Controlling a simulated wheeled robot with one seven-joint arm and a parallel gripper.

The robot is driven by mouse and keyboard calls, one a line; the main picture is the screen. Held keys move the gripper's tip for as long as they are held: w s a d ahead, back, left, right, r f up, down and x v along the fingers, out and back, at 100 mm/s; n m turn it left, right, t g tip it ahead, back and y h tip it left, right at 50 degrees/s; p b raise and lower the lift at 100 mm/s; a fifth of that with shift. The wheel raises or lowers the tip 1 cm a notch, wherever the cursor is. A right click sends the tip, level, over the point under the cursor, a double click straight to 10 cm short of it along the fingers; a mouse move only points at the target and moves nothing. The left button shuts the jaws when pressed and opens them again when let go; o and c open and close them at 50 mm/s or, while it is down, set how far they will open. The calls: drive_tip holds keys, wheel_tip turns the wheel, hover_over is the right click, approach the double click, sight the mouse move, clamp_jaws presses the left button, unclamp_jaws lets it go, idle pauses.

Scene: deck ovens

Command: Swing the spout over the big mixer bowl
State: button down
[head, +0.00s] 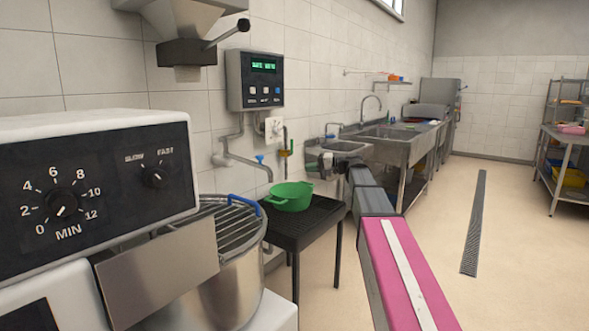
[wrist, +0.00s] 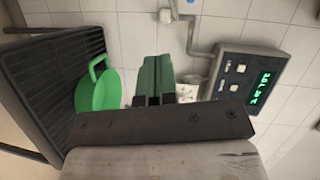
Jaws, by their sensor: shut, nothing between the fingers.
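The big mixer bowl (head: 232,290) is steel, with a wire guard (head: 225,228) over its top, at the lower left of the head view. The pipe also shows in the wrist view (wrist: 192,38). My gripper (head: 318,165) is shut and empty, right of the pipe and apart from it. Its dark green fingers show in the wrist view (wrist: 155,62).
A green bowl (head: 289,196) sits on a black slatted stand (head: 307,218) between the mixer and my arm. The mixer's control panel (head: 95,195) fills the left. Sinks (head: 385,135) stand behind my arm.

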drive_tip(key=a+f, duration=0.2)
drive_tip(key=a, duration=1)
drive_tip(key=shift+w+a, duration=0.2)
drive_tip(key=shift+w, duration=0.1)
